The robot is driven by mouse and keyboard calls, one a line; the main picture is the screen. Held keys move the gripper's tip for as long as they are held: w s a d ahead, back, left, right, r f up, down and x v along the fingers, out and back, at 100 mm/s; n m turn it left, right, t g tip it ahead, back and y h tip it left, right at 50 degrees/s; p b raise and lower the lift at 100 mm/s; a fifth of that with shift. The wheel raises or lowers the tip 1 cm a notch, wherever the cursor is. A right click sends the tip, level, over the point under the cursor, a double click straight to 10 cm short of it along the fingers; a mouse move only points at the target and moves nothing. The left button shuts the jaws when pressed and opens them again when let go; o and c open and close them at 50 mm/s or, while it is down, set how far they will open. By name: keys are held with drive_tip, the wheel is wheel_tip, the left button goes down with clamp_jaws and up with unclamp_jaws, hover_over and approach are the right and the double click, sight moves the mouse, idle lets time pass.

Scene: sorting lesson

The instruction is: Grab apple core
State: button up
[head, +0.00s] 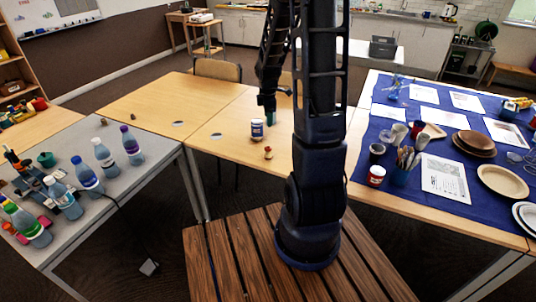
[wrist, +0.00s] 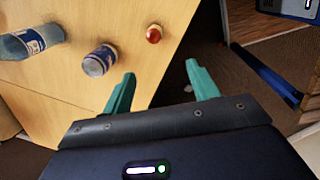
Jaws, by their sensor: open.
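The apple core (head: 268,152) is a small red and pale-yellow piece on the wooden table, near its front edge. In the wrist view it is a red round shape with a pale rim (wrist: 153,34), just beyond the fingertips and near the table edge. My gripper (wrist: 160,71) has teal fingers spread apart with nothing between them. In the head view my gripper (head: 270,103) hangs over the table, behind the apple core, and is partly hidden by my arm.
A white-and-blue can (head: 257,130) stands behind the core; the wrist view shows this can (wrist: 100,60) left of the fingers, with a clear bottle (wrist: 30,42) farther left. Several bottles (head: 105,157) line the grey left table (head: 140,190). Dishes crowd the blue-clothed right table (head: 400,205).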

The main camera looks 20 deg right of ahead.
sight(268, 147)
drive_tip(key=w+f+n, duration=0.1)
drive_tip(key=f, duration=0.2)
drive_tip(key=w+d+f+n, duration=0.1)
drive_tip(key=f, duration=0.3)
drive_tip(key=w+f+n+g, duration=0.1)
drive_tip(key=f+n, duration=0.1)
drive_tip(key=f, duration=0.2)
drive_tip(key=shift+d, duration=0.3)
drive_tip(key=shift+w+a+f, duration=0.1)
drive_tip(key=shift+a+f, duration=0.05)
drive_tip(key=shift+f, duration=2.55)
drive_tip(key=shift+w+a+f, duration=0.1)
drive_tip(key=shift+f, duration=2.6)
drive_tip(key=c, duration=1)
